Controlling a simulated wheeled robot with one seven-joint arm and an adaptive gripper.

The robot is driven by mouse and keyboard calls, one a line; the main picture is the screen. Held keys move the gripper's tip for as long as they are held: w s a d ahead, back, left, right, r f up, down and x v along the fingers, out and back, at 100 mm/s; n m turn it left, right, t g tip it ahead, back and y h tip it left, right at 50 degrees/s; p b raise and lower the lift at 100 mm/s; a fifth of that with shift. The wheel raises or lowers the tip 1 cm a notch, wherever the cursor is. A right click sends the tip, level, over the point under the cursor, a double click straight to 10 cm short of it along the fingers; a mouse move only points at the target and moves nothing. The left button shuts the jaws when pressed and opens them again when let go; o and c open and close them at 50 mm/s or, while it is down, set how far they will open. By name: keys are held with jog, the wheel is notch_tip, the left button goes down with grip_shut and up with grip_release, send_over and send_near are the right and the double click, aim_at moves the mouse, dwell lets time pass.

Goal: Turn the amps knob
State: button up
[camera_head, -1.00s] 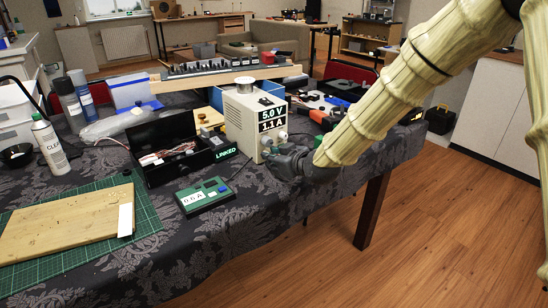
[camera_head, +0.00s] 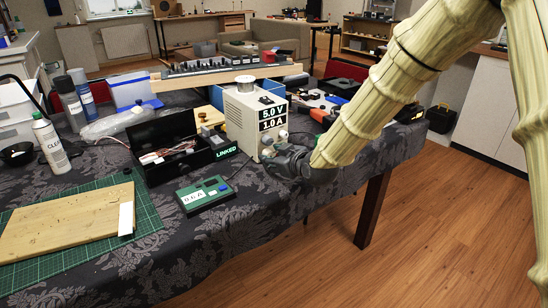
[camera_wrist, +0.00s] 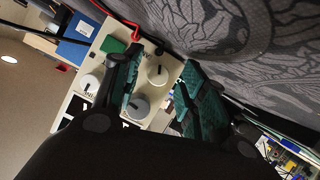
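The power supply (camera_head: 240,118) is a cream box on the table; its display (camera_head: 272,118) reads 5.0 V and 1.0 A. My gripper (camera_head: 274,160) is at the lower part of its front face, hiding some of it. In the wrist view, my teal-padded fingers (camera_wrist: 160,82) stand apart. A white knob (camera_wrist: 157,74) with a dark pointer mark shows between them, with a gap beside the right finger. A grey knob (camera_wrist: 135,107) sits close to the left finger. Another white knob (camera_wrist: 88,86) is outside the fingers. I cannot read which knob is labelled amps.
A wooden board (camera_head: 65,222) lies on a green cutting mat (camera_head: 148,215) at left. A red cable (camera_wrist: 120,18) runs near the supply's panel.

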jog(key=shift+r, duration=0.1)
jog(key=v, duration=1.2)
jog(key=shift+a, duration=0.1)
